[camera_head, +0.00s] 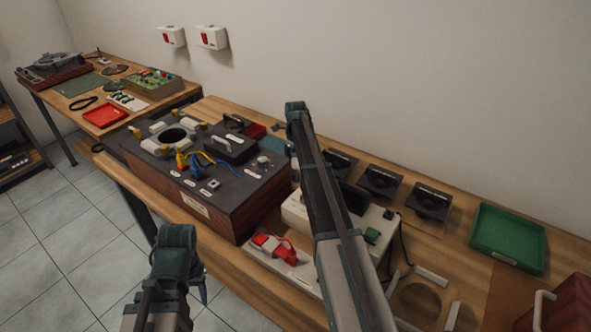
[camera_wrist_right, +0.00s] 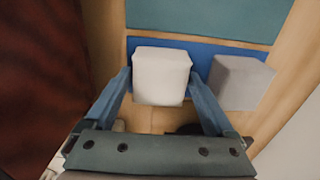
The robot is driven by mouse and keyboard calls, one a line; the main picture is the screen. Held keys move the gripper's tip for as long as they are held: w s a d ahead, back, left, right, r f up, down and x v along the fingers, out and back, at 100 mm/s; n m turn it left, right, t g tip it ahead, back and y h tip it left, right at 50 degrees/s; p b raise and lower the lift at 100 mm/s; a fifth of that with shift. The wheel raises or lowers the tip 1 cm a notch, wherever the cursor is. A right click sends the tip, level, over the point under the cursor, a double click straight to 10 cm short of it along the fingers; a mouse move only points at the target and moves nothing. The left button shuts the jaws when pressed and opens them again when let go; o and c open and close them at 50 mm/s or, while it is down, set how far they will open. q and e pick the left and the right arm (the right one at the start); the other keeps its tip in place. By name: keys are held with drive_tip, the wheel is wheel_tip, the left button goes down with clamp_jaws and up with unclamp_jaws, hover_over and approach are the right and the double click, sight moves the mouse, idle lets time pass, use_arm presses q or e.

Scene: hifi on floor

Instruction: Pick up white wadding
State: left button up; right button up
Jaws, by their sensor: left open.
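A white wadding block (camera_wrist_right: 162,75) is between the two fingers of my right gripper (camera_wrist_right: 161,88) in the right wrist view. The fingers lie close along both sides of it; whether they press on it I cannot tell. A second, greyer block (camera_wrist_right: 240,82) is just right of the right finger. In the head view my right arm slants over the bench and its gripper and the blocks are hidden. My left arm is at the lower left, in front of the bench; a small part of its open gripper (camera_head: 204,291) shows there, apart from the objects.
The blocks are by a blue strip (camera_wrist_right: 200,50) beside a teal surface (camera_wrist_right: 200,18). A dark wood-sided unit (camera_head: 210,170) stands on the bench left of my right arm. Speakers (camera_head: 380,181), a green tray (camera_head: 507,236) and a red box (camera_head: 565,305) are to the right.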

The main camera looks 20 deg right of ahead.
sight(295, 163)
drive_tip(key=c, duration=0.9)
wheel_tip(295, 163, up, 10)
drive_tip(key=p, duration=1)
